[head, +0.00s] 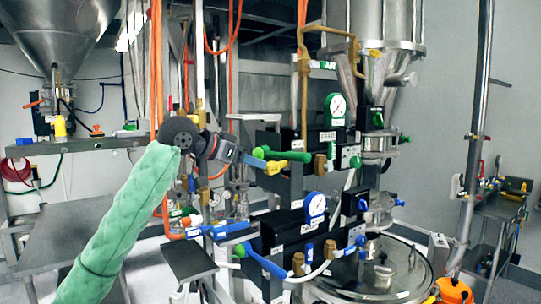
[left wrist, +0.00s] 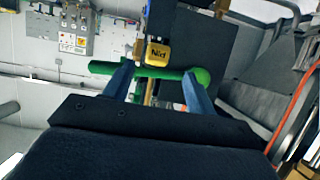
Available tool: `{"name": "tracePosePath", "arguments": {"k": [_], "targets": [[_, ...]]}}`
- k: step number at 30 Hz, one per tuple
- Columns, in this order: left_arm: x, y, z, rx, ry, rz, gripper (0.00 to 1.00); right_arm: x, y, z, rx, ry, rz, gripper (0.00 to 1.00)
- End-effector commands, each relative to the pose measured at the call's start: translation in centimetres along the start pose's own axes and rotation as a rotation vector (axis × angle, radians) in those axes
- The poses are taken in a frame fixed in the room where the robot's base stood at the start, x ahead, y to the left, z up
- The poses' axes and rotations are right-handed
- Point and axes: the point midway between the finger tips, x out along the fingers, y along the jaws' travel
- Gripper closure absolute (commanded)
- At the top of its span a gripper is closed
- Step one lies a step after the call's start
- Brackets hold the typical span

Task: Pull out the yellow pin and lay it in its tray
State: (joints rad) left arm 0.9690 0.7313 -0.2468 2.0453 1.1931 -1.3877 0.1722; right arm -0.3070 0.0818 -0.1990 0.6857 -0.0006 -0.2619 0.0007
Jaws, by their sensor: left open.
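A yellow piece (head: 276,167), which may be the yellow pin, sits just right of my left gripper's tips, below a green handle (head: 287,155). In the left wrist view a yellow block with dark lettering (left wrist: 158,53) shows just beyond the fingertips, and the green handle (left wrist: 108,69) runs across between them. My left gripper (head: 258,159) is open, its blue fingers (left wrist: 158,71) pointing at the handle and block. I cannot tell whether they touch. A dark flat plate (head: 188,259) below may be the tray; I cannot tell. My right gripper is not in view.
Blue handles (head: 262,262) and a blue-rimmed gauge (head: 316,205) stand below the green-rimmed gauge (head: 336,105). A steel vessel lid (head: 345,284) is at lower right. Orange hoses (head: 157,60) hang close to my left arm. A metal table (head: 62,235) is at left.

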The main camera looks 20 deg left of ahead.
Motion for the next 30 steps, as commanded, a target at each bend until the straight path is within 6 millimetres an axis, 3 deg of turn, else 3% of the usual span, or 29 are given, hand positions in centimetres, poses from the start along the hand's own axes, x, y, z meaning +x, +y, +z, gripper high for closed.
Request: {"name": "tracePosePath", "arguments": {"k": [5, 10, 21, 30], "targets": [[0.6, 0.4, -0.7, -0.001, 0.006, 0.011, 0.44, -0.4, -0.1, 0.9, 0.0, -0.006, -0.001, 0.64], [2.5, 0.4, -0.8, -0.001, 0.005, 0.012, 0.44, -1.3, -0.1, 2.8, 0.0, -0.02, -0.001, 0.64], [7.0, 0.4, -0.7, -0.001, 0.005, 0.011, 0.44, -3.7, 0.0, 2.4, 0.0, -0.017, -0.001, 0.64], [7.9, 0.4, -0.5, 0.0, 0.006, 0.009, 0.44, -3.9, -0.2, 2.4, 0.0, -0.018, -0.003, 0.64]]}}
